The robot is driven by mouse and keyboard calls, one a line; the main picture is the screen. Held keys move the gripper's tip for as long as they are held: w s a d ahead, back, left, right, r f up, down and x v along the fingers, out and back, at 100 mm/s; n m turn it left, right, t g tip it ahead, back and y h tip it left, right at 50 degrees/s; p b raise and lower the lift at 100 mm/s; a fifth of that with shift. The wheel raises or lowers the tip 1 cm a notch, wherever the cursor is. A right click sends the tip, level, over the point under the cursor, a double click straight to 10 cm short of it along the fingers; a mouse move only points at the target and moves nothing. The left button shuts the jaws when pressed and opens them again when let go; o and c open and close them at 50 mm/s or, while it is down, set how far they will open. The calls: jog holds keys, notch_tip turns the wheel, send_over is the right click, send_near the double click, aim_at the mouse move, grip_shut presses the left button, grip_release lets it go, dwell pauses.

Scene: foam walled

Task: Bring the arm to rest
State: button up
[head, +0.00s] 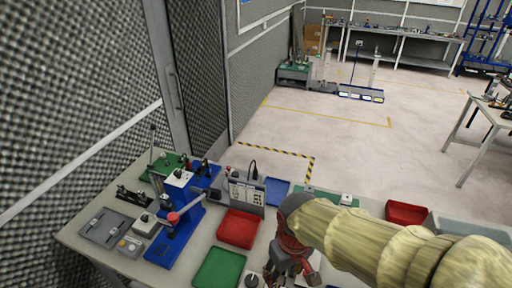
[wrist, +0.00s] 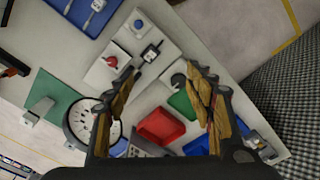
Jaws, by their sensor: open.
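My arm, in a pale yellow sleeve, reaches in from the right of the head view. My gripper (head: 288,268) hangs over the front of the workbench (head: 205,258), with its fingers pointing down. In the wrist view my gripper (wrist: 158,108) shows its two fingers wide apart, with nothing between them but the bench and its trays farther below. The fingertips look clear of everything. Part of the bench is hidden behind my arm in the head view.
A red tray (head: 238,229), a green tray (head: 219,268) and a blue tray (head: 277,191) lie near my gripper. A blue press (head: 176,222) stands to the left. Another red tray (head: 406,212) lies beyond my arm. A foam wall (head: 75,100) borders the left; open floor (head: 340,125) lies beyond.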

jog(key=s+d+r+m+t+b, duration=0.4)
jog(key=d+r, duration=0.4)
jog(key=d, duration=0.3)
jog(key=shift+s+d+r+m+t+b, duration=0.15)
jog(key=shift+s+d+m+t+b, duration=0.2)
jog(key=shift+s+m+t, duration=0.25)
jog(key=shift+w, duration=0.1)
dwell(0.9)
